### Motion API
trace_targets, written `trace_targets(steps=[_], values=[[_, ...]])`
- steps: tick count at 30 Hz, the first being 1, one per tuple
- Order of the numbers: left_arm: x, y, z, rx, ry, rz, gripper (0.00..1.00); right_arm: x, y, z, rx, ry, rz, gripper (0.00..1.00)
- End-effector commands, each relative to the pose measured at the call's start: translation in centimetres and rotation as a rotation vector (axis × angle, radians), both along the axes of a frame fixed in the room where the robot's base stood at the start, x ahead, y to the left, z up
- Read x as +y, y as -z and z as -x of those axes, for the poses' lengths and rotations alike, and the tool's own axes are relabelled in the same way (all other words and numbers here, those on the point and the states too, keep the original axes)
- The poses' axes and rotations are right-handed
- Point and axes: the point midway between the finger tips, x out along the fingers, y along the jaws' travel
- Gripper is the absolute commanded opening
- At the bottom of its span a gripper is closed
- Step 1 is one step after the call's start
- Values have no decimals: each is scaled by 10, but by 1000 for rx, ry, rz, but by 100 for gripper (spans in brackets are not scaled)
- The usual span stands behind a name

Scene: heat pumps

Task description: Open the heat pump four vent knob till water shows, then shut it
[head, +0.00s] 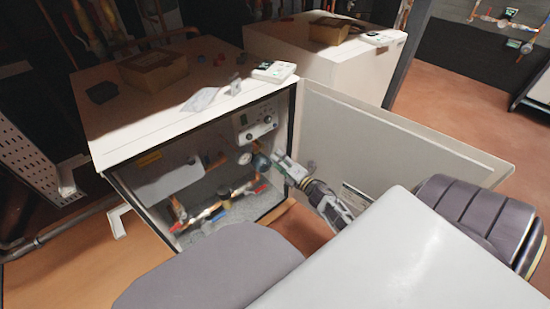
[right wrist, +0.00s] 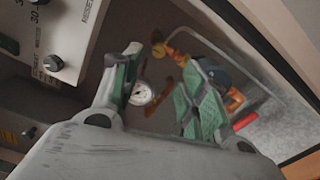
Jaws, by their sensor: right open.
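The open heat pump cabinet (head: 130,128) stands in front of me, its door (head: 400,125) swung out to the right. My right gripper (head: 279,160) reaches into the cabinet's right side, near a round gauge (head: 245,157). In the right wrist view my right gripper (right wrist: 160,88) is open, with green-padded fingers either side of the line to the gauge (right wrist: 142,94), which appears behind them. A yellow-orange fitting (right wrist: 159,50) lies beyond the fingers. I cannot tell which part is the vent knob. No water is visible. My left gripper is not in view.
A control panel (head: 256,122) with dark knobs is above the gripper. Copper pipes with red and blue handles run along the cabinet's lower part. A box (head: 152,70) and a white device (head: 273,71) sit on top. The door borders the arm on the right.

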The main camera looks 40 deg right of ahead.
Motion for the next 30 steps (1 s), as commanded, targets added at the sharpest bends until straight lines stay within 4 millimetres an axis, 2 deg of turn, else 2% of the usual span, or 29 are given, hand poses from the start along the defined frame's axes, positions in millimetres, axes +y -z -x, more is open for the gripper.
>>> trace_targets(steps=[6, 12, 30], values=[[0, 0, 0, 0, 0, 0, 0, -2, 0, 20, 1, 0, 0, 43], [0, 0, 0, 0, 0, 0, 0, -2, 0, 30, 1, 0, 1, 43], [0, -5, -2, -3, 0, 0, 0, -3, -2, 33, 3, 0, 1, 43]])
